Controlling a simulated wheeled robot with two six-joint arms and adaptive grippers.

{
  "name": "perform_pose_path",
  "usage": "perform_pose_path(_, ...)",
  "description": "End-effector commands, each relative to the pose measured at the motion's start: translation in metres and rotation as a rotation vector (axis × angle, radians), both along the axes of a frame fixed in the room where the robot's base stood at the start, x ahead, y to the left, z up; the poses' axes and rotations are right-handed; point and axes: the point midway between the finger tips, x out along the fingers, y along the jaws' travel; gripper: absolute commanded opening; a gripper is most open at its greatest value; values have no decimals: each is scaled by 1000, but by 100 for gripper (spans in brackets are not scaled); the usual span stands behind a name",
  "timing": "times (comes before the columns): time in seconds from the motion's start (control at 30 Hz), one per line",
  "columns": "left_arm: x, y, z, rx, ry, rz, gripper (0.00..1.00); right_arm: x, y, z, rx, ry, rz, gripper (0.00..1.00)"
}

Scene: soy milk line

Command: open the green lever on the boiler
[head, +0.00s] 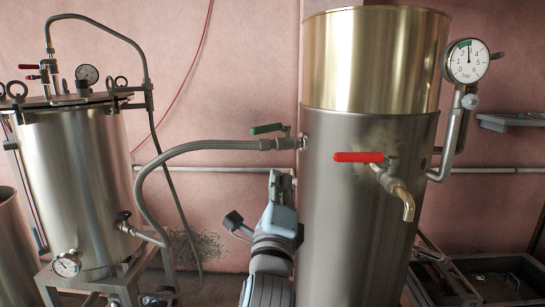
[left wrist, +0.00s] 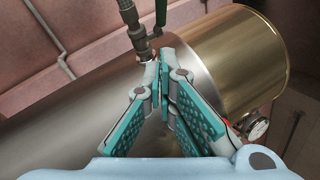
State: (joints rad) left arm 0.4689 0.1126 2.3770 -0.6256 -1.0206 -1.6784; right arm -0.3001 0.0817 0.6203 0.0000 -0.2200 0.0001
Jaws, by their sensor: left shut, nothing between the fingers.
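The boiler (head: 345,235) is a tall steel cylinder with a brass upper section. Its green lever (head: 267,129) points left, roughly level, above a valve (head: 283,143) on the boiler's left side, where a braided hose joins. My left gripper (head: 282,174) is just below this valve, apart from the lever. In the left wrist view, the fingers (left wrist: 163,62) are shut and empty, with their tips close to the valve (left wrist: 138,38). The green lever (left wrist: 160,13) looks dark there, beyond the tips. My right gripper is not in view.
A red lever (head: 358,157) and brass tap (head: 402,198) stick out from the boiler's front. A pressure gauge (head: 467,61) stands at its right. The braided hose (head: 190,149) curves towards a steel tank (head: 72,190) at left. The pink wall is behind.

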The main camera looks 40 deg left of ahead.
Motion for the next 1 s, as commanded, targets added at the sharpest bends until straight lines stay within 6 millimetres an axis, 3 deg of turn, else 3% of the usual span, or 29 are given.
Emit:
perform_pose_path(0.5, 79, 50, 34, -2, 3, -1, 0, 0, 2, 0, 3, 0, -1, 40)
perform_pose_path(0.7, 81, 76, 49, -1, 3, -3, 0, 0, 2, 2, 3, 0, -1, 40)
perform_pose_path(1.0, 82, 82, 52, -2, 3, -5, 0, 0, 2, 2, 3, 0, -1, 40)
